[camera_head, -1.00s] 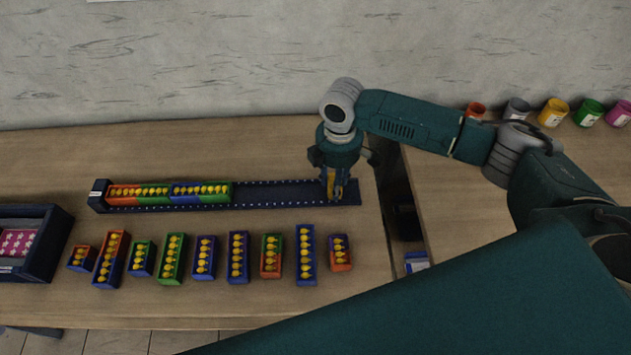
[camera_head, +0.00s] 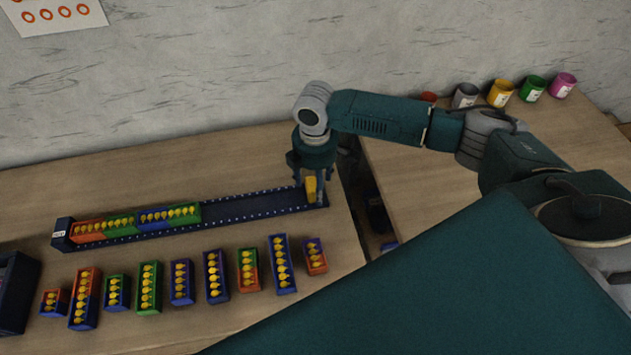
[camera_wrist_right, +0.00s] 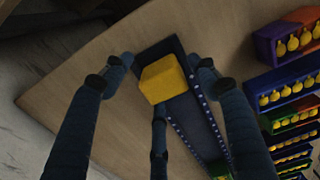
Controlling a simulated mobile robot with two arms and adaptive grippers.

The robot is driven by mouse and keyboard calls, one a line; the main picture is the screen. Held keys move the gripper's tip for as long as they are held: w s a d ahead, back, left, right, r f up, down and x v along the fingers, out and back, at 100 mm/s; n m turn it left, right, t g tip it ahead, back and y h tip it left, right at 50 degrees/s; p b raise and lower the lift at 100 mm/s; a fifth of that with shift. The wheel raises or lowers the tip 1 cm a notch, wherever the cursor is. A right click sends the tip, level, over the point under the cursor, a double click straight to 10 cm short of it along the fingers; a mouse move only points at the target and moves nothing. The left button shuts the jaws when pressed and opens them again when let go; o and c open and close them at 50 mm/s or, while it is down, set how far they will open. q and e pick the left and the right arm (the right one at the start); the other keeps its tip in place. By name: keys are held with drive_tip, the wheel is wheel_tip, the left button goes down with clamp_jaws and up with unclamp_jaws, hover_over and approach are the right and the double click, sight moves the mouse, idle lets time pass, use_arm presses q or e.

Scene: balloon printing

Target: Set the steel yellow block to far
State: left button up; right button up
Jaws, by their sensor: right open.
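The yellow block (camera_head: 310,187) stands in the right end of the long dark rail (camera_head: 250,207). In the right wrist view the yellow block (camera_wrist_right: 163,80) sits inside the rail (camera_wrist_right: 195,120), close to its end. My right gripper (camera_head: 313,196) is low over this end, with its fingers around the block. In the wrist view its open fingers (camera_wrist_right: 163,78) are spread on several sides of the block. Whether any finger touches the block is unclear. The block's lower part is hidden by the rail wall. My left gripper is not in view.
Colored trays of yellow balloon-shaped pieces (camera_head: 170,215) fill the rail's left part. Several loose trays (camera_head: 182,283) stand in a row in front. The rail's middle is empty. A gap (camera_head: 372,205) separates this table from the right one, where paint pots (camera_head: 500,93) stand.

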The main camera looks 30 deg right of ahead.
wheel_tip(320, 180, up, 12)
drive_tip(key=shift+d, duration=0.15)
drive_tip(key=shift+f, duration=0.1)
idle(0.6)
